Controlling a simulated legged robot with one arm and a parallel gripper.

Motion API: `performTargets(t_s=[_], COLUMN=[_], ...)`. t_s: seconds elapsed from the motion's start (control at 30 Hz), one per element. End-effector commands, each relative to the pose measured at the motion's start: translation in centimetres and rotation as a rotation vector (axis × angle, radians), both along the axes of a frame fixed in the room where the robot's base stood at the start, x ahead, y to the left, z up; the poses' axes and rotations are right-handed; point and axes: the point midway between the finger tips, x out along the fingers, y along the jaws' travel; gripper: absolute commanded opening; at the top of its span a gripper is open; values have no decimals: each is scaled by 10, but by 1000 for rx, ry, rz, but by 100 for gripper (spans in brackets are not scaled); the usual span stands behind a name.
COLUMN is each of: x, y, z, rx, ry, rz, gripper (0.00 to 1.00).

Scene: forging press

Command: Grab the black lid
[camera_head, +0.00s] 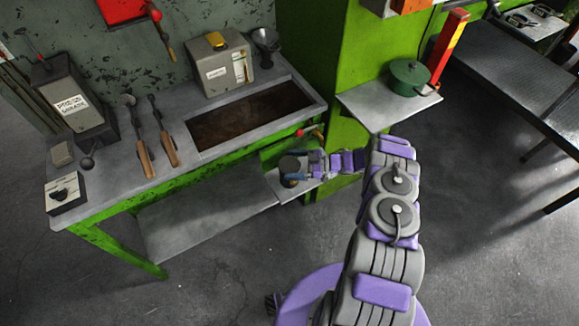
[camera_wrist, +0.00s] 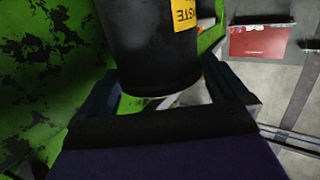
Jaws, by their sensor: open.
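A black cylindrical container (camera_wrist: 150,45) with a yellow label, partly reading "STE", fills the upper middle of the wrist view. In the head view the dark container (camera_head: 291,163) stands on a small low shelf by the green press. I cannot make out a separate black lid; the dark rounded end in the wrist view may be part of it. My gripper (camera_wrist: 168,90) is open, with one finger on each side of the container. In the head view my gripper (camera_head: 298,170) reaches it from the right. I cannot tell whether the fingers touch it.
The shelf (camera_head: 302,187) is small and adjoins the green press column (camera_head: 310,60). A workbench (camera_head: 130,190) with tongs (camera_head: 143,140) and a grey box (camera_head: 219,64) stands left. A green pot (camera_head: 408,78) sits on a grey ledge (camera_head: 375,112) above my arm.

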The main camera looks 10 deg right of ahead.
Motion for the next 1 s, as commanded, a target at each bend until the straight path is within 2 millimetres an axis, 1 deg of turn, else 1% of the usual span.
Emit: performTargets(t_s=[0.1,0.5,0.8,0.87,1.0], x=[0,0,0,0,0], y=[-1,-1,-1,-1,-1], z=[0,0,2,4,16], rx=[0,0,0,0,0], ry=[0,0,0,0,1], rz=[-1,0,0,0,0], gripper=[100,62,61,61,61])
